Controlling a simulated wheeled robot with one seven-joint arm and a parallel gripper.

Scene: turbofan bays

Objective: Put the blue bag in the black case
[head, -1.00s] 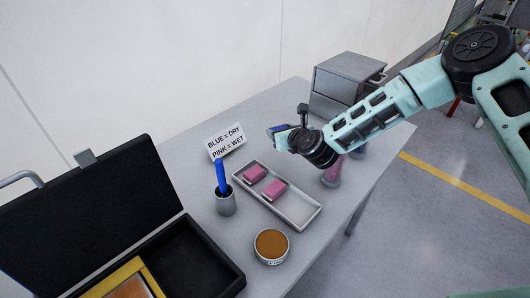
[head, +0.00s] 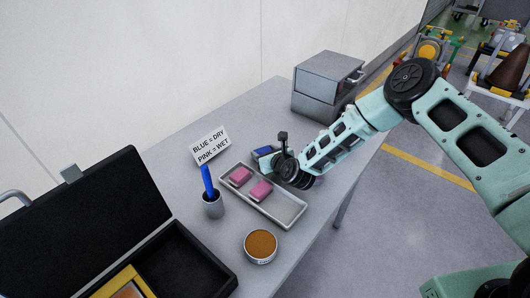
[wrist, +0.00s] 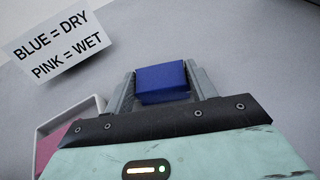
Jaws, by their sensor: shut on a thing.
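The blue bag (head: 261,152) is a small block between the two fingers of my gripper (head: 266,154). The wrist view shows the blue bag (wrist: 162,82) with a grey finger on each side, so my gripper is shut on it. It is beyond the tray's far side; its height over the table is hard to tell. The black case (head: 85,218) stands open at the lower left, its lid raised. Its right part is a dark, empty-looking compartment; a yellow-framed item lies in its left part. The gripper is well to the right of the case.
A grey tray (head: 290,211) holds two pink bags (head: 240,176). A grey drawer box (head: 326,85) stands behind.

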